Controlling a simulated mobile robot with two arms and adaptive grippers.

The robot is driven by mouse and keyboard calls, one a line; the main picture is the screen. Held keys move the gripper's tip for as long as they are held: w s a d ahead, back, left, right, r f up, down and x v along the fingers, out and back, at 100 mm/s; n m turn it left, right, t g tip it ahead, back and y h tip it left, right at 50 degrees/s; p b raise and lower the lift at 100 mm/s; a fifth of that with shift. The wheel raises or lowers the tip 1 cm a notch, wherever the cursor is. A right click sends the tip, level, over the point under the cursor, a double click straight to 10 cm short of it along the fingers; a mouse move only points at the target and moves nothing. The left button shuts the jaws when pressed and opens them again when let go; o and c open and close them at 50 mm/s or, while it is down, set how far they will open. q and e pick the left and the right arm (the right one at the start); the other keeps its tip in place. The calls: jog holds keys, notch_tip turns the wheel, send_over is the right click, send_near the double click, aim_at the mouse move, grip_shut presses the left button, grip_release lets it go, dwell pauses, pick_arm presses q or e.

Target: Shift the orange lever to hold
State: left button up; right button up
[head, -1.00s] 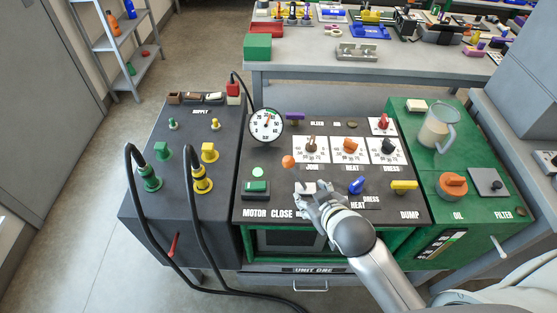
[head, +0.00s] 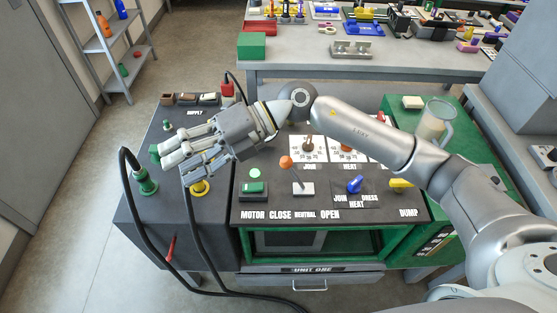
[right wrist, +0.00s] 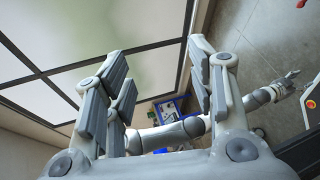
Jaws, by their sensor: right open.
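The orange-knobbed lever (head: 286,162) stands on the dark sloped panel of the cart in the head view. Its thin dark shaft leans up and left from a white base (head: 303,189). The labels below it read CLOSE, NEUTRAL and OPEN; I see no label reading hold. My right gripper (head: 170,163) is open and empty, above the left supply section, left of the lever and apart from it. Its spread fingers also show in the right wrist view (right wrist: 162,85). A grey arm with a small gripper (right wrist: 287,84), probably my left, shows there; its jaw state is unclear.
A green button (head: 255,173), a blue lever (head: 355,184) and a yellow knob (head: 401,183) stand near the lever. Black hoses rise from the green fitting (head: 146,182) and yellow fitting (head: 199,188).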

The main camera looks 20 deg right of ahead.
jog(key=w+d+f+h, duration=0.3)
jog(key=d+f+h, duration=0.25)
jog(key=d, duration=0.25)
jog(key=t+h, duration=0.1)
jog(key=h, duration=0.7)
send_near(286, 158)
jog(key=shift+s+d+f+m+y, duration=0.1)
jog(key=shift+d+f+m+y, duration=0.15)
jog(key=shift+f+m, duration=0.15)
jog(key=f, duration=0.3)
jog(key=a+f+p, duration=0.1)
jog(key=f, duration=0.3)
jog(key=f+p, duration=0.1)
jog(key=f, duration=0.2)
jog(key=shift+s+a+f, duration=0.1)
jog(key=shift+a+f, duration=0.15)
jog(key=shift+c, duration=0.3)
grip_shut()
